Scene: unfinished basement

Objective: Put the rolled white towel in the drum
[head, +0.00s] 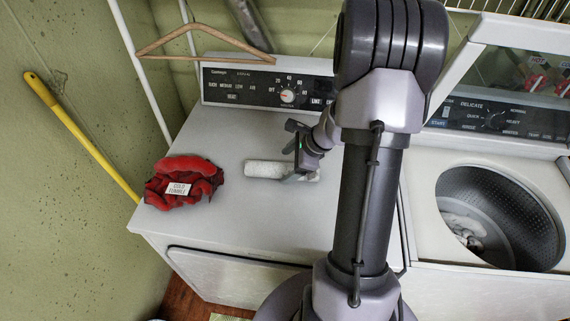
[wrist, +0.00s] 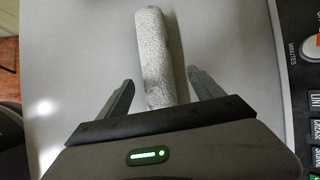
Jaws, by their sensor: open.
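The rolled white towel (head: 264,169) lies on top of the left machine, partly hidden behind my gripper in the head view. In the wrist view the towel (wrist: 153,55) runs lengthwise between my two open fingers, with a gap on each side. My gripper (head: 291,178) is over the towel's right part; it also shows in the wrist view (wrist: 160,90). The drum (head: 514,215) is in the right machine, under a raised lid. Something whitish lies inside it.
A red cloth bundle (head: 184,181) with a "COLD TUMBLE" label sits on the left of the white machine top (head: 225,225). A wooden hanger (head: 205,44) is at the back. A yellow-handled pole (head: 80,134) leans at the left wall. The raised lid (head: 480,50) stands at the right.

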